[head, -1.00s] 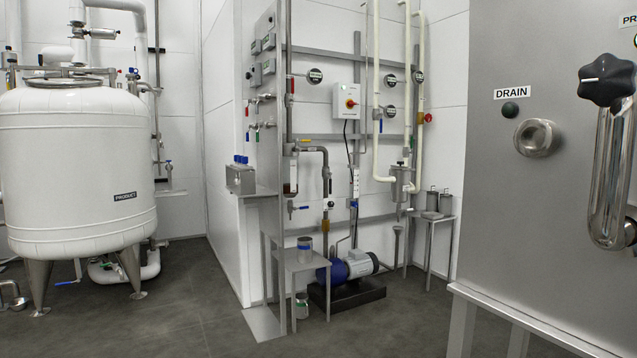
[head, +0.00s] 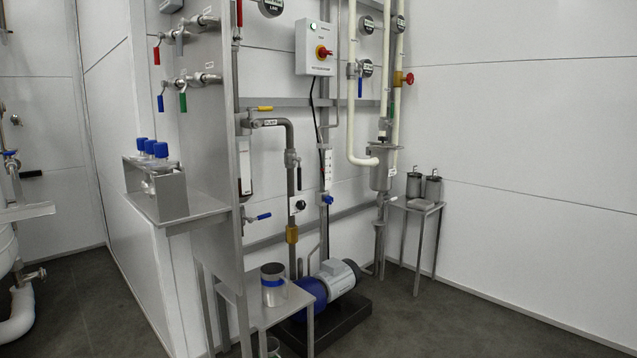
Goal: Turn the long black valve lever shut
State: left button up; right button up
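A dark, long lever (head: 299,176) hangs down beside a valve on the vertical grey pipe (head: 291,205), above the pump. It looks like the long black valve lever and lies roughly along the pipe. It is small and some way off in the head view. Another black handle (head: 31,174) shows at the far left edge, partly among pipework. Neither of my grippers is in view.
The pump (head: 335,277) sits on a black plinth (head: 338,318). A small steel table (head: 255,300) with a metal can (head: 273,286) stands in front of it at the left. A stool (head: 418,206) stands at the right. Floor (head: 440,320) at the right front is clear.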

aim_at(299, 161)
jog(key=i+j+u, duration=0.2)
jog(key=i+j, duration=0.2)
jog(key=i+l+u, duration=0.15)
jog(key=i+u, duration=0.15)
jog(key=u, duration=0.15)
jog(key=i+l+u, duration=0.25)
jog(key=u, duration=0.2)
jog(key=i+l, duration=0.05)
